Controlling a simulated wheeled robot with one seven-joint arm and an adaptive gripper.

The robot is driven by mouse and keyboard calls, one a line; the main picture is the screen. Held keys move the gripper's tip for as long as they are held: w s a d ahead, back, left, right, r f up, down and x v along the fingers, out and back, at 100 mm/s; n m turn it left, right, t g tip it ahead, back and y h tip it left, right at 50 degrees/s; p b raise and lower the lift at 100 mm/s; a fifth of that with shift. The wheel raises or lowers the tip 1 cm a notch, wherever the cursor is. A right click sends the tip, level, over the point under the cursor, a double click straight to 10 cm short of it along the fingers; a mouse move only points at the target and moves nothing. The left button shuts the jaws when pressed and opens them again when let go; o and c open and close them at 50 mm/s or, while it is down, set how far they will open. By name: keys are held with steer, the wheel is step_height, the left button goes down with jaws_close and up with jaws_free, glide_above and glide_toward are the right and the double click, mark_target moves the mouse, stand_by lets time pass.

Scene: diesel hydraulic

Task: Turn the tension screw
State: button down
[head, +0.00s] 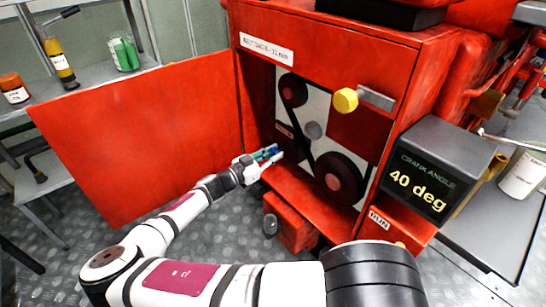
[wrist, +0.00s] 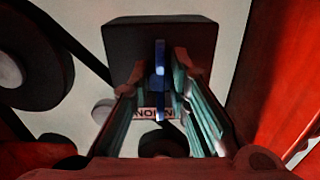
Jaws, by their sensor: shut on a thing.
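The tension screw shows in the wrist view as a narrow blue piece (wrist: 159,66) in front of a dark block (wrist: 160,32). My gripper (wrist: 160,78) has its teal-padded fingers on either side of it and is shut on it. A small white label (wrist: 157,113), upside down and partly covered, shows between the fingers. In the head view my gripper (head: 268,154) reaches into the open red cabinet at the lower left of its belt panel. The fingers hide most of the screw there.
The belt panel carries dark pulleys (head: 343,178) and a belt. A yellow knob (head: 345,100) on a grey lever stands out at the upper right. The red door (head: 140,140) hangs open at the left. A display (head: 425,180) reads 40 deg. A shelf (head: 85,80) stands behind the door.

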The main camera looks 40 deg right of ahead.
steer(key=shift+f, duration=0.15)
stand_by(0.4)
steer(key=c, duration=1.5)
jaws_free()
steer(key=a, duration=1.2)
steer(key=shift+s, duration=0.2)
